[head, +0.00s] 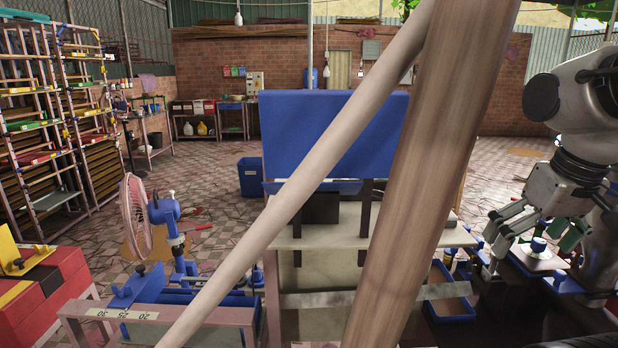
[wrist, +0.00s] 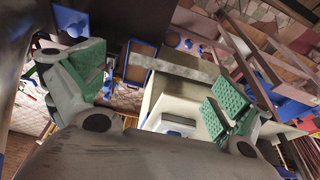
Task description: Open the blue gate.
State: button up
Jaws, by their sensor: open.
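A blue plate with a small dark knob (head: 135,286), the likeliest blue gate, lies tilted on the blue frame at the lower left in the head view. Whether it is open or shut I cannot tell. A large upright blue panel (head: 335,112) stands at the centre, partly hidden by two beams. My gripper (head: 532,236) is at the right in the head view, far from the blue plate. In the wrist view my gripper (wrist: 156,90) shows its green pads wide apart, with nothing held between them.
A pale slanting pole (head: 310,175) and a thick wooden post (head: 425,170) block much of the head view. A fan (head: 137,217) stands behind the blue plate. A yellow plate (head: 20,258) sits on red blocks at far left. A blue tray (head: 450,298) is right of centre.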

aim_at(561, 283)
jog(key=k+j+z, duration=0.1)
jog(key=j+z, duration=0.25)
jog(key=k+j+z, duration=0.3)
jog(key=i, duration=0.1)
